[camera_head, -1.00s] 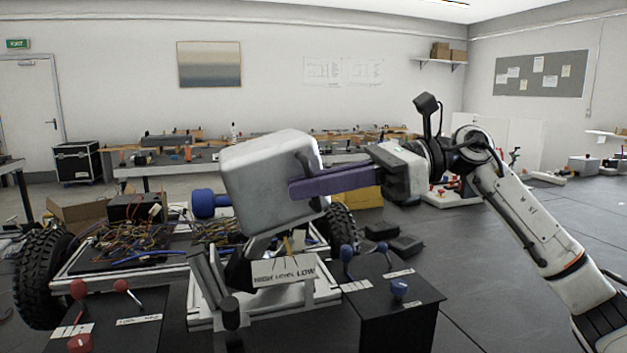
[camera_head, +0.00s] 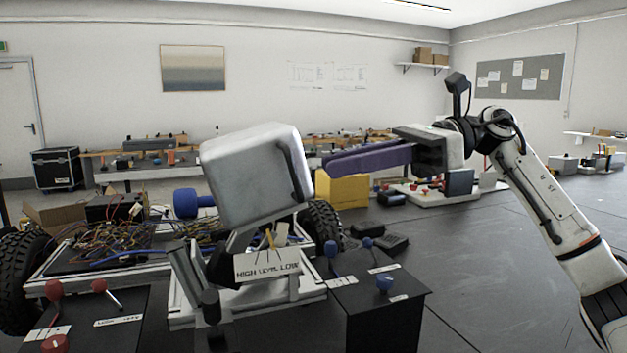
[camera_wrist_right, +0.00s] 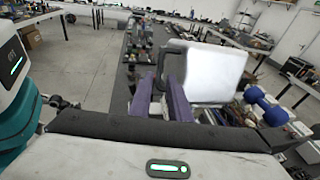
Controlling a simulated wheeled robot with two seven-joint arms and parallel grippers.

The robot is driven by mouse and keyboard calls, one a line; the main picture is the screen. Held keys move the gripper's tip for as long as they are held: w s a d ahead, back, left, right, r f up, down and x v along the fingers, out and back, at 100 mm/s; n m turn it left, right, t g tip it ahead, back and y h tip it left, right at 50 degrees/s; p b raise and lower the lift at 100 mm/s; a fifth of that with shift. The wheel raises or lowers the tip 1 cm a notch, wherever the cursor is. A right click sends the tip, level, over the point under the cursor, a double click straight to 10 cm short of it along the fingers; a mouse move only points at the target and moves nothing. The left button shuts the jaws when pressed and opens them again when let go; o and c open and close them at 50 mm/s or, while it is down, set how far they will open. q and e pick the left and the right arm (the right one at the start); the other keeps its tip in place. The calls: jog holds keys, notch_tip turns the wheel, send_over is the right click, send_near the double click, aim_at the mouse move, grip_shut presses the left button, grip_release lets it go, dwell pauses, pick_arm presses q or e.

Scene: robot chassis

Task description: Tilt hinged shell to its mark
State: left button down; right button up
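The hinged shell (camera_head: 250,180) is a pale grey rounded box, tilted on its mount on the chassis. A dark handle (camera_head: 294,165) runs down its right side. Below it, a plate (camera_head: 267,265) reads HIGH, LEVEL, LOW; a yellow pointer (camera_head: 270,240) stands above its middle. The exact alignment is too small to tell. My right gripper (camera_head: 328,164) has purple fingers just right of the shell, apart from it. In the right wrist view the gripper (camera_wrist_right: 160,88) has parted fingers with nothing held, and the shell (camera_wrist_right: 215,72) and handle (camera_wrist_right: 173,60) are ahead. My left gripper is not visible.
Red-knobbed levers (camera_head: 98,287) stand at front left, and blue-knobbed levers (camera_head: 367,244) on a black box (camera_head: 390,308) at right. Loose wiring (camera_head: 110,232) lies left of the shell. A yellow bin (camera_head: 343,190) stands behind. The dark floor at right is largely clear.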

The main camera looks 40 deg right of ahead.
jog(key=v, duration=0.2)
jog(key=shift+s+d+r, duration=0.1)
jog(key=shift+s+d, duration=0.1)
jog(key=shift+d, duration=0.1)
dwell(0.3)
